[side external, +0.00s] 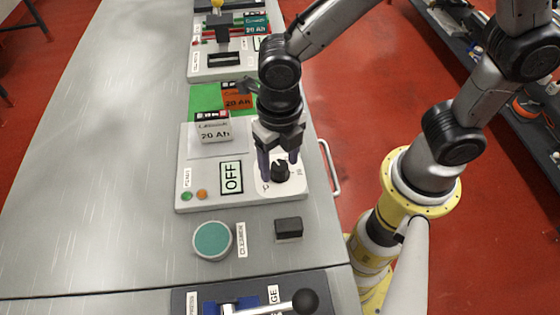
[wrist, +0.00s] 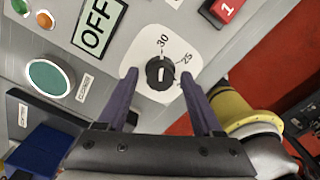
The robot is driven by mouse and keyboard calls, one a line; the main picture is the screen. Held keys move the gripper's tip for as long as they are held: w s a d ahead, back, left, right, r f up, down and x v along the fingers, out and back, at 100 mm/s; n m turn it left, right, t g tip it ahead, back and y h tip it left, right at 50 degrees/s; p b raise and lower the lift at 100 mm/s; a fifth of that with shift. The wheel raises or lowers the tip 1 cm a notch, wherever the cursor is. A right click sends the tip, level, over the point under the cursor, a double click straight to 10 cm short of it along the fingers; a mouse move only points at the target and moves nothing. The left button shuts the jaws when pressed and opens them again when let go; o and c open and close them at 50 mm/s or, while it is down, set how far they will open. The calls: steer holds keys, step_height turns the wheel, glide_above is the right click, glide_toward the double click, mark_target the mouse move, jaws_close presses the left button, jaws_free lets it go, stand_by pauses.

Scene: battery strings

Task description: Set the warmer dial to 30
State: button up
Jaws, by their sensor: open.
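The warmer dial is a black knob (wrist: 160,71) on a white rounded plate (wrist: 187,43), with "30" printed above it and "25" to its upper right. Another mark near the right finger is partly hidden. A short pale mark shows on the knob, but I cannot tell which number it points to. The panel display (wrist: 98,24) reads "OFF"; it also shows in the side external view (side external: 231,178). My gripper (wrist: 158,74) is open, with one finger on each side of the knob and its tips close to it. I cannot tell whether they touch.
Green and orange buttons (side external: 202,195) sit left of the display. A teal round pad (side external: 212,241), a black block (side external: 288,229) and a black-knobbed lever (side external: 305,301) are in front. A metal handle (side external: 331,170) runs along the table edge.

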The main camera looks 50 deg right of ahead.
mark_target(280, 165)
steer(key=shift+r, duration=1.75)
